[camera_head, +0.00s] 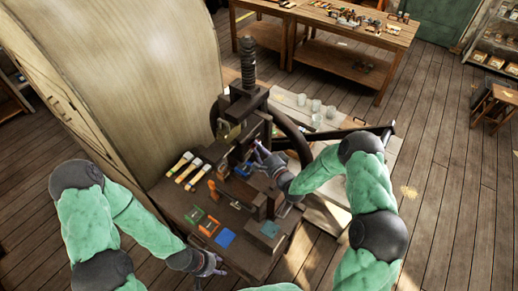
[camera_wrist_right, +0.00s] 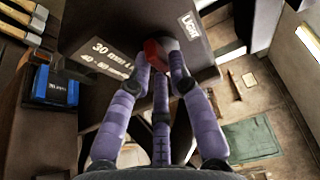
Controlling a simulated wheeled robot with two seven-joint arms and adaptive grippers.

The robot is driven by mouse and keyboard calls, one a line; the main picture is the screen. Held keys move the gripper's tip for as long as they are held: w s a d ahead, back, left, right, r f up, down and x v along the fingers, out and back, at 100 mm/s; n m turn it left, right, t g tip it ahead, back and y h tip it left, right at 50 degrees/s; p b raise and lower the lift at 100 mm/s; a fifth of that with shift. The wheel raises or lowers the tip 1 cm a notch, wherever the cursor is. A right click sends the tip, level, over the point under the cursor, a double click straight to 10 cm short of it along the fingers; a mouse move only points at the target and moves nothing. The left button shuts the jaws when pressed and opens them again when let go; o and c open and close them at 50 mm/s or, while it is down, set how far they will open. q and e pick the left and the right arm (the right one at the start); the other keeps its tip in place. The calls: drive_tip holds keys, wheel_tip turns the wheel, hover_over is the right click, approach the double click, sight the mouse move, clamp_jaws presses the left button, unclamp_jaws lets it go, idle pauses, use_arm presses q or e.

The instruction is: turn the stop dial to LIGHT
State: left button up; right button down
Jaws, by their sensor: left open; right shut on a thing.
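The dark press (camera_head: 250,105) with its tall screw stands on a wooden bench in the head view. In the right wrist view a dark panel (camera_wrist_right: 120,25) carries a white LIGHT label (camera_wrist_right: 190,26) and number lettering on its left. A red rounded part, seemingly the stop dial (camera_wrist_right: 152,48), shows between my fingers against this panel. My right gripper (camera_wrist_right: 163,60) is shut on it, and the fingers hide most of it, so its setting cannot be read. In the head view my right gripper (camera_head: 262,158) is at the press. My left gripper (camera_head: 212,264) is open and empty near the bench's front edge.
Several brushes (camera_head: 187,165) lie left of the press.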

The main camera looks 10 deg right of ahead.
drive_tip(key=shift+w+d+f+n+g+y+b, duration=0.15)
drive_tip(key=shift+n+y+b, duration=1.35)
drive_tip(key=shift+n+b, duration=3.55)
drive_tip(key=shift+w+d+f+n+g+y+b, duration=0.15)
drive_tip(key=shift+n+y+b, duration=1.9)
drive_tip(key=shift+b, duration=5.5)
drive_tip(key=shift+w+d+f+n+g+y+b, duration=0.15)
drive_tip(key=shift+n+y+b, duration=0.8)
drive_tip(key=shift+n+b, duration=4.35)
drive_tip(key=shift+r+m+b, duration=0.15)
drive_tip(key=shift+m+b, duration=0.85)
drive_tip(key=c, duration=1.1)
unclamp_jaws()
drive_tip(key=shift+c, duration=0.2)
drive_tip(key=v, duration=1.2)
